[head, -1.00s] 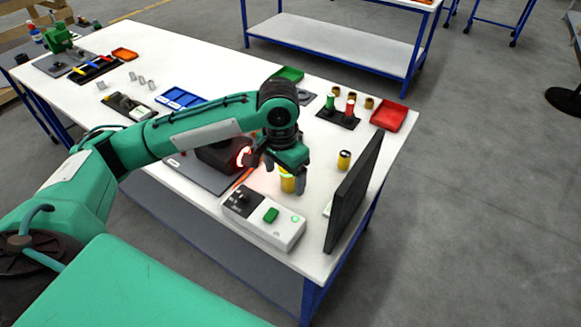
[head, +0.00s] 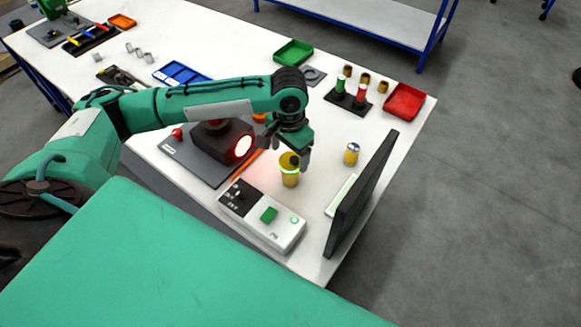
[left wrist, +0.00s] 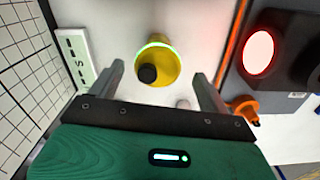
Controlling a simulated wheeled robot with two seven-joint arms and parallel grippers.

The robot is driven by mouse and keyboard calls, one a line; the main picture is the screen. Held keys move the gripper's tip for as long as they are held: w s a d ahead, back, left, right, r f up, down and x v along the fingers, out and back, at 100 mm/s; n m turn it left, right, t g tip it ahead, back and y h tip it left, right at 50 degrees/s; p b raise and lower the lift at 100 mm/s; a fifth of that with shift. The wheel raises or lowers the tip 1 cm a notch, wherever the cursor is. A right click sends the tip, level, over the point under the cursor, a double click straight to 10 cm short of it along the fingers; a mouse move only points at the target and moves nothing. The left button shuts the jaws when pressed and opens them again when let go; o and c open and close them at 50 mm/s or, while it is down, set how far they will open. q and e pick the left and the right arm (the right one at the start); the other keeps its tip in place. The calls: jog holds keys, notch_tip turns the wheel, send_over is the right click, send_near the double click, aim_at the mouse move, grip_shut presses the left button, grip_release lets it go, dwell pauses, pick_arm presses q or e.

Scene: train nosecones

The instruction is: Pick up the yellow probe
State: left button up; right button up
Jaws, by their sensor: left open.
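A yellow cylindrical piece (head: 289,177) with a glowing green rim stands upright on the white table; I take it to be the yellow probe. My left gripper (head: 287,152) is over it, open and empty, and hides part of its top. In the left wrist view the yellow piece (left wrist: 168,70) lies between the two spread fingers of my left gripper (left wrist: 157,74), with a black round knob (left wrist: 147,74) at its lower left. Contact cannot be told. Another yellow cylinder with a grey top (head: 351,154) stands to the right. My right gripper is out of view.
A white control box (head: 262,217) stands in front and a dark upright panel (head: 362,195) at the right. A dark device with a red glowing face (head: 222,142) is at the left. Behind are a black holder (head: 349,102) and red tray (head: 404,101).

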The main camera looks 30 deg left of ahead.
aim_at(290, 164)
pick_arm(q)
notch_tip(290, 164, down, 2)
jog(key=shift+s+d+f+p, duration=0.1)
jog(key=shift+f+p, duration=0.15)
jog(key=shift+p, duration=0.3)
notch_tip(290, 164, down, 2)
jog(key=shift+f, duration=0.55)
jog(key=shift+c, duration=0.7)
jog(key=c, duration=1)
jog(key=shift+c, duration=0.2)
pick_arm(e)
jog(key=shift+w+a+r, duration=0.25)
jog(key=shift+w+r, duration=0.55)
